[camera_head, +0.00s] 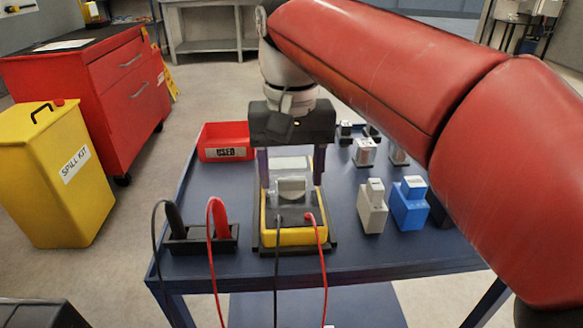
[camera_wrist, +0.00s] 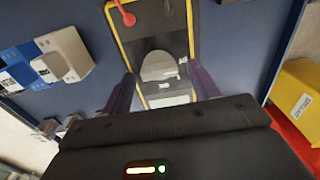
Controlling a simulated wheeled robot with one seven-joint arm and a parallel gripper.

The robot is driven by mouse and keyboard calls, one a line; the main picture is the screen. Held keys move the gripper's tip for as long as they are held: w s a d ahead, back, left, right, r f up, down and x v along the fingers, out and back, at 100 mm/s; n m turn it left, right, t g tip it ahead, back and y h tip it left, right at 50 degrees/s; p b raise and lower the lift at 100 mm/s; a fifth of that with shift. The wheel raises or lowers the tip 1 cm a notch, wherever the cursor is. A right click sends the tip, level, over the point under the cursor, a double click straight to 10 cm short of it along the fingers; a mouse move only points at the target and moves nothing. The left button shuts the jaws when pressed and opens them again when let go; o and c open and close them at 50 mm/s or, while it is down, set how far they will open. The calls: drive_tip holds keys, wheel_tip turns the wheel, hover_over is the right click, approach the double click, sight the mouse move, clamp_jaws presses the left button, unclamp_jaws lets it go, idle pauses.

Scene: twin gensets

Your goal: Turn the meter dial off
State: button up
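The meter (camera_head: 290,237) is a yellow-edged dark unit lying on the blue cart, with a black and a red lead plugged into its near end. Its dial (camera_wrist: 160,68) is a pale grey round knob in the wrist view, with a light display (camera_wrist: 170,101) beside it. My gripper (camera_head: 292,178) points down over the meter. Its purple fingers are wide apart with nothing between them; in the wrist view my gripper (camera_wrist: 164,82) straddles the meter near the dial. I cannot tell the dial's setting.
A black holder (camera_head: 200,245) with black and red probes stands left of the meter; their leads hang over the cart's front edge. A red bin (camera_head: 226,142) sits behind it. Grey (camera_head: 372,208) and blue (camera_head: 409,204) blocks stand to the right.

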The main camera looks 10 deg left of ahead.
sight(291, 178)
wheel_tip(291, 178, up, 8)
drive_tip(key=shift+f, duration=0.1)
idle(0.6)
